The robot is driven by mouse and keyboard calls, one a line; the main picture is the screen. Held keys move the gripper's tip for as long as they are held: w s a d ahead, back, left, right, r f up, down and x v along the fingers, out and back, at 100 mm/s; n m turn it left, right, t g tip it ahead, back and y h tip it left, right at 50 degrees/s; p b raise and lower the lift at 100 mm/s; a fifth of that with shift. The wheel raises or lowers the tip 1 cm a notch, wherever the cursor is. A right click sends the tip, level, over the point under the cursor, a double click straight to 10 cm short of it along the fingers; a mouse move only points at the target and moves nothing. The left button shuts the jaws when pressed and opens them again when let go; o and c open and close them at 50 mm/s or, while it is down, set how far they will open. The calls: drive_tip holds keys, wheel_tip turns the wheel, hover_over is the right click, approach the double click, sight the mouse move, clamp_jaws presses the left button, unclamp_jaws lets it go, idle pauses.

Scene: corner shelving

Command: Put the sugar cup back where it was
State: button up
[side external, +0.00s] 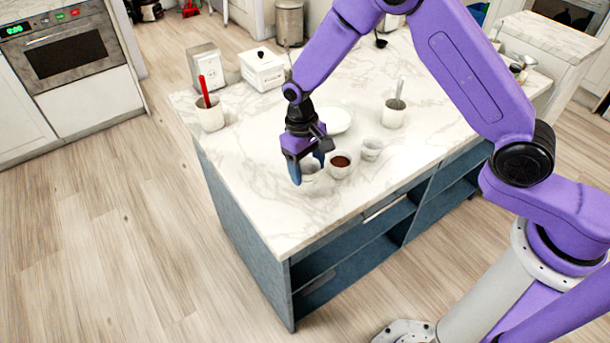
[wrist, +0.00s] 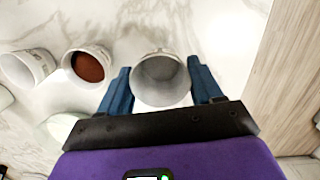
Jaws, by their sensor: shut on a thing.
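My gripper (side external: 309,172) points down over the near left part of the island counter. Its blue fingers are closed on opposite sides of a white cup (side external: 312,170), which I take as the sugar cup. In the wrist view, this cup (wrist: 161,82) is between the fingers (wrist: 160,88) and its inside looks pale grey. In the side view a finger partly hides it. It looks upright, at or just above the counter; I cannot tell if it touches. A cup of brown powder (side external: 340,165) stands just to its right, and another small white cup (side external: 371,149) beyond that.
The marble counter (side external: 270,215) is bare in front and left of the cups. A white plate (side external: 337,121) lies behind them. A holder with a red utensil (side external: 211,115), a lidded white box (side external: 262,70) and a utensil pot (side external: 394,113) stand farther off. The counter edge is near.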

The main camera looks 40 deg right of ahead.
sight(305, 177)
drive_tip(key=shift+w+a+f, duration=0.1)
drive_tip(key=shift+w+f, duration=0.05)
drive_tip(key=shift+f, duration=0.8)
drive_tip(key=shift+w+a+f, duration=0.1)
drive_tip(key=shift+w+f, duration=0.05)
drive_tip(key=shift+f, duration=0.8)
drive_tip(key=shift+d+f, duration=0.1)
drive_tip(key=o, duration=1.1)
drive_tip(key=r, duration=0.3)
drive_tip(key=w+r, duration=0.1)
drive_tip(key=r, duration=0.6)
drive_tip(key=shift+w+a+r, duration=0.15)
drive_tip(key=shift+a+r, duration=0.05)
drive_tip(key=shift+r, duration=0.85)
